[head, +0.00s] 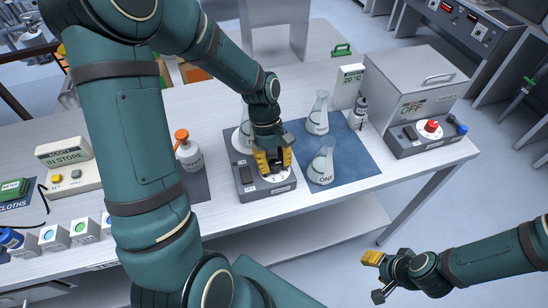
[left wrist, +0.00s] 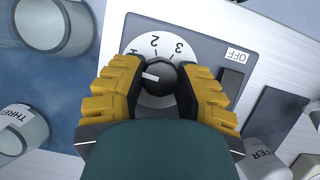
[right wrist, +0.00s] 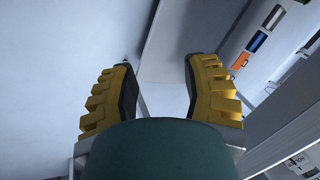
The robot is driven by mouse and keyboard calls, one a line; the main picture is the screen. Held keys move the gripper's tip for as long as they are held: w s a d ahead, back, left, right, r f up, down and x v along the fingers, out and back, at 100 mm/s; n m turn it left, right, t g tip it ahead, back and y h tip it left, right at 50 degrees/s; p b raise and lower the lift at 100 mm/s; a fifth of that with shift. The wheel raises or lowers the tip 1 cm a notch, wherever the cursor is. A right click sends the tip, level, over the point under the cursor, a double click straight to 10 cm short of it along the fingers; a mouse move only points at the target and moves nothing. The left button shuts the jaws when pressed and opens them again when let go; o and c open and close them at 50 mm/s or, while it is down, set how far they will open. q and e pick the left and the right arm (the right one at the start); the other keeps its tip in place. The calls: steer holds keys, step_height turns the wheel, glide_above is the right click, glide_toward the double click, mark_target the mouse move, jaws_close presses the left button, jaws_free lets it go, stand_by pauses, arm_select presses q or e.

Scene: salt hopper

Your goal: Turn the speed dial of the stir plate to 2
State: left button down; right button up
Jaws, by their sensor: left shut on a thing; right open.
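The grey stir plate (head: 283,186) stands on the white bench, with a conical flask (head: 241,136) at its back. Its speed dial in the left wrist view is a black knob (left wrist: 162,78) over a white disc (left wrist: 154,98) marked 2 and 3, with another mark partly hidden by a finger. The knob's white pointer points left, short of the 2. A label beside the plate's dark switch (left wrist: 231,82) reads OFF. My left gripper (head: 273,160) is shut on the knob, one finger on each side (left wrist: 161,88). My right gripper (head: 376,277) is open and empty, off the bench's front edge.
Two flasks (head: 318,120) (head: 322,170) stand on the blue mat (head: 355,160) right of the plate. An orange-capped bottle (head: 189,155) stands to its left. A grey box with a red knob (head: 432,126) is at the right. My left arm hides part of the bench.

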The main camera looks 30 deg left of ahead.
arm_select(q)
steer(key=m+g+p, duration=0.1)
steer(key=m, duration=0.2)
steer(key=shift+d+y, duration=0.1)
steer(key=shift+y, duration=0.2)
steer(key=m+y+p, duration=0.1)
steer(key=m, duration=0.2)
steer(key=shift+m+g, duration=0.3)
steer(key=shift+g, duration=0.1)
steer(key=m+y+p, duration=0.1)
steer(key=m+y, duration=0.1)
steer(key=m, duration=0.3)
steer(key=shift+m, duration=0.3)
steer(key=shift+f+y, duration=0.1)
steer(key=shift+y, duration=0.2)
steer(key=c, duration=0.6)
jaws_free()
